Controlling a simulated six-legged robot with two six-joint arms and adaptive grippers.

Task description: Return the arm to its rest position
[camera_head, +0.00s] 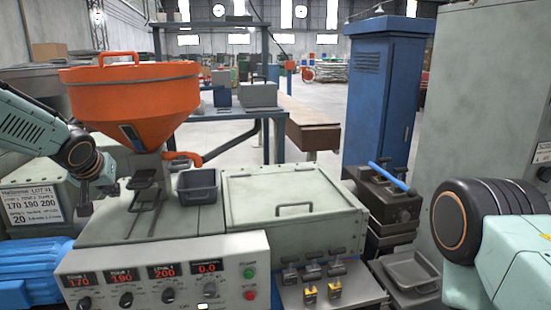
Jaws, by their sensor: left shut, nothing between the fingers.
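My left arm (38,128) comes in from the left, beside the orange hopper (130,90). My left gripper (84,208) is small and dark in this view and points down at the left end of the machine. It is shut with nothing in it. It hangs in front of the white label sheet and left of the hopper's base. Part of my right arm (480,225) fills the lower right, but its gripper is outside the view.
A machine with a control panel (165,277), a grey bin (198,187) and a lidded box (292,205) fills the front. A blue motor (35,268) is at lower left. A blue cabinet (375,100) and a grey cabinet (480,90) stand at right.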

